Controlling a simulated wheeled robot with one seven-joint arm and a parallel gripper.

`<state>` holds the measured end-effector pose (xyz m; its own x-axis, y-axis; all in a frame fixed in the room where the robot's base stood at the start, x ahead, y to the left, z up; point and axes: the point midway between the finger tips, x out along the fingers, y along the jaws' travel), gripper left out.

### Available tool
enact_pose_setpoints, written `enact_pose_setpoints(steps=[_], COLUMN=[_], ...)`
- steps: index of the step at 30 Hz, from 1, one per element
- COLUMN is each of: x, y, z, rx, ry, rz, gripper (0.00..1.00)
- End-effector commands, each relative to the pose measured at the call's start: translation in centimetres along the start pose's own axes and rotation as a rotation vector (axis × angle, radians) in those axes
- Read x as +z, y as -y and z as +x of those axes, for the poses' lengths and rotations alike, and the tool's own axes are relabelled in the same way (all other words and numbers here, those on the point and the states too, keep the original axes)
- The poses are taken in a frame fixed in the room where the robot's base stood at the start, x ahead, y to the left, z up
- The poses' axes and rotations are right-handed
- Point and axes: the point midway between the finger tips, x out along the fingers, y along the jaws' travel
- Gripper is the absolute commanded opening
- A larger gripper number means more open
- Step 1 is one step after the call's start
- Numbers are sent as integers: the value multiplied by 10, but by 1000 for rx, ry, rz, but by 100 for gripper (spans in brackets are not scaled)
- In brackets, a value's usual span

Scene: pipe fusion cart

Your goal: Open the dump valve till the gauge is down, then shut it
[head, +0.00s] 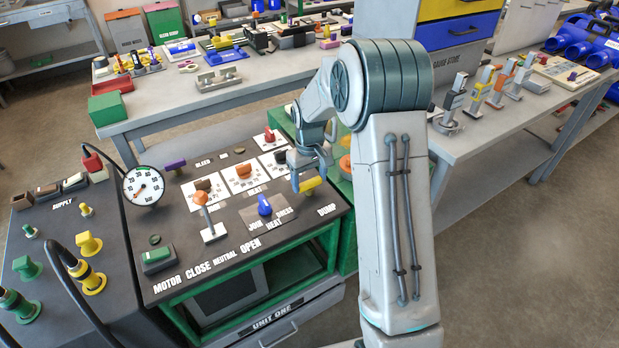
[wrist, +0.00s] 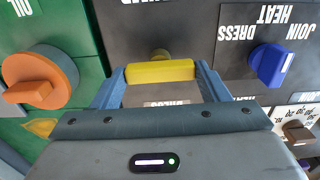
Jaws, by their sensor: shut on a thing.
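The dump valve has a yellow bar handle (head: 312,184) at the right of the dark panel, beside the label DUMP (head: 327,210). In the wrist view the yellow handle (wrist: 160,71) lies level across the picture, with a brass stem behind it. My gripper (wrist: 161,73) is shut on the handle, one blue-grey finger at each end. In the head view my gripper (head: 309,176) comes down on the handle from above and partly hides it. The round white gauge (head: 144,186) stands at the panel's left; its needle seems to lie toward the lower left, too small to read exactly.
A blue selector knob (head: 264,205) sits close left of the handle, also in the wrist view (wrist: 271,64). An orange-topped lever (head: 203,207) stands further left. An orange knob (wrist: 40,81) on a green box is on the handle's other side. A crowded bench (head: 200,94) stands behind.

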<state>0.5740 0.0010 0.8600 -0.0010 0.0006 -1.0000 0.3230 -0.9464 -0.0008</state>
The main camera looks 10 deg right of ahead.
Motion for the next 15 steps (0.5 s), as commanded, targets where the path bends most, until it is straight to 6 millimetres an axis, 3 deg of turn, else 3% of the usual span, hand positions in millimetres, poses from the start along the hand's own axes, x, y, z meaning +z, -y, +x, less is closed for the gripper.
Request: enact_pose_setpoints(steps=[6, 7, 9, 15], x=[-1, -1, -1, 0], y=[0, 0, 0, 0], z=[-1, -1, -1, 0], rx=[2, 2, 2, 1], ry=[-2, -2, -2, -1], rz=[-4, -4, -3, -2], gripper=[45, 76, 90, 90])
